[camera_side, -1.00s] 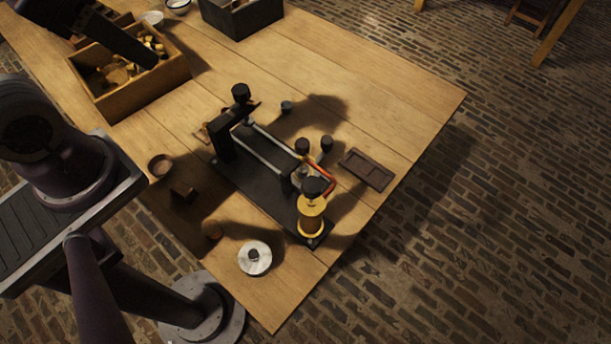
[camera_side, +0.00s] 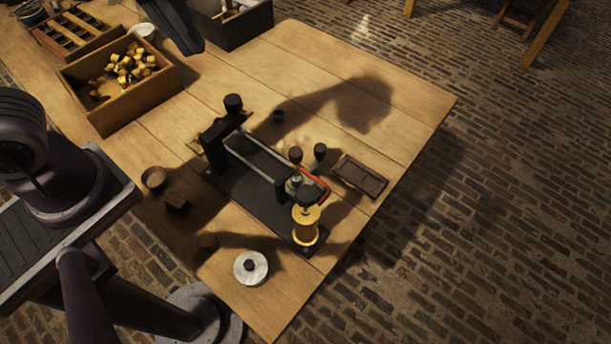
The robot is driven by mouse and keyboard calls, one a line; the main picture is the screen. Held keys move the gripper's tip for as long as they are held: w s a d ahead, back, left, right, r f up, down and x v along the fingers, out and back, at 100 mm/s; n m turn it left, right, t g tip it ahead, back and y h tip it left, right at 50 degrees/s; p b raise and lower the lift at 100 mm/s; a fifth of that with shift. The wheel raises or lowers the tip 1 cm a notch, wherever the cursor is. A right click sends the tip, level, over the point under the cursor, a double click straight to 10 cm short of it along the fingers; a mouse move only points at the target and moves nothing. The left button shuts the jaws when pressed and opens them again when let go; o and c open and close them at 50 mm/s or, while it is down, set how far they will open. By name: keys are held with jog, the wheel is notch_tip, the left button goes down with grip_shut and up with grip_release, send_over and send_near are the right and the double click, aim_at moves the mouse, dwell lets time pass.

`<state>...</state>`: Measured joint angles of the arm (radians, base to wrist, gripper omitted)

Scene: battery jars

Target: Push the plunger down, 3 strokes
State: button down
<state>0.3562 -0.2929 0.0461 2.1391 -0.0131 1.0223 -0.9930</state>
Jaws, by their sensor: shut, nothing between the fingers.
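A black apparatus base (camera_side: 240,190) lies on the wooden table. A black post (camera_side: 218,140) with a round knob (camera_side: 233,103) stands at the base's other end. A clear rod or tube and a red tube (camera_side: 318,187) run near two more black knobs.
A wooden box (camera_side: 115,115) of yellow pieces and a dark crate (camera_side: 240,30) stand at the back. A silver disc (camera_side: 250,267), a brown cup (camera_side: 154,177) and a dark tray (camera_side: 361,176) lie around the apparatus. The table's right side is bare but shadowed.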

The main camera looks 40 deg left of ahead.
jog(key=w+d+f+n+g, duration=0.25)
jog(key=d+n, duration=0.25)
jog(key=d, duration=0.3)
jog(key=n+y, duration=0.1)
jog(key=n, duration=0.4)
send_over(305, 192)
notch_tip(305, 192, down, 3)
jog(key=shift+g, duration=0.25)
notch_tip(305, 192, down, 14)
jog(key=shift+r, duration=0.1)
